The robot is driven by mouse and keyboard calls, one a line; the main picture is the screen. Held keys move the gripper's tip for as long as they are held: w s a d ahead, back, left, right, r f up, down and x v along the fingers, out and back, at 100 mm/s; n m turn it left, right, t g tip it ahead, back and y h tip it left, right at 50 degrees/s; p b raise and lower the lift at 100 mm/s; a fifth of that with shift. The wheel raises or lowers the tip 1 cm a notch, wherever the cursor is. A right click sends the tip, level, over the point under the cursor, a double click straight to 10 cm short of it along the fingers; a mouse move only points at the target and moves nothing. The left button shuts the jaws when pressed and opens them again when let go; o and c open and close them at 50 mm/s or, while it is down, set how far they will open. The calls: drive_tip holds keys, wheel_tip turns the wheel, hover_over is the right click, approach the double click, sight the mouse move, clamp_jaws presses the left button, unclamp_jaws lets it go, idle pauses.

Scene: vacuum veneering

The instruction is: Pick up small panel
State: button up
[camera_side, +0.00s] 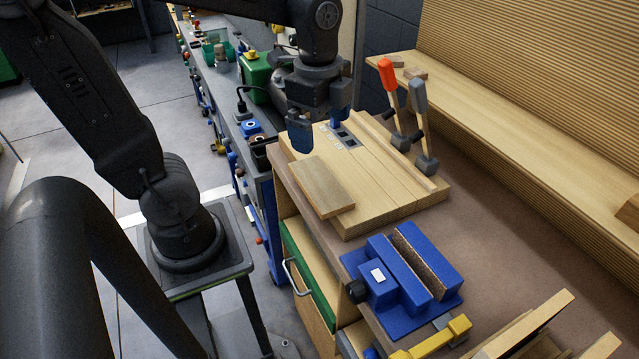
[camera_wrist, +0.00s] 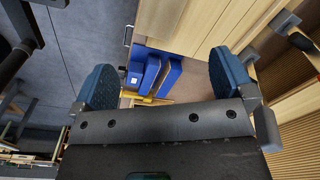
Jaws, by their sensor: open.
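The small panel (camera_side: 322,187) is a flat, light-brown wooden rectangle. In the side view it lies on the left front part of a larger wooden board (camera_side: 400,203). In the wrist view a wooden surface near the top, left of the middle, looks like the panel (camera_wrist: 175,24). My gripper (camera_side: 321,129) has blue finger pads and is empty. It hangs over the back part of the board, behind the panel and apart from it. In the wrist view the two pads of my gripper (camera_wrist: 164,80) stand wide apart with nothing between them.
A clamp with an orange handle (camera_side: 389,82) and one with a grey handle (camera_side: 418,98) stand at the board's right edge. A blue vise (camera_side: 400,285) sits in front of the board. A long wooden bench (camera_side: 500,125) runs along the right. A cluttered workbench stands behind.

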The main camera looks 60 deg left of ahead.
drive_tip(key=d+m, duration=0.1)
drive_tip(key=m, duration=0.5)
hover_over(329, 195)
drive_tip(key=shift+g, duration=0.3)
drive_tip(key=f, duration=0.8)
drive_tip(key=shift+s+a+f, duration=0.1)
drive_tip(key=shift+s+f, duration=0.1)
drive_tip(key=shift+f, duration=0.05)
drive_tip(key=shift+w+f, duration=0.2)
drive_tip(key=shift+f, duration=2.75)
drive_tip(key=shift+c, duration=0.2)
drive_tip(key=c, duration=0.9)
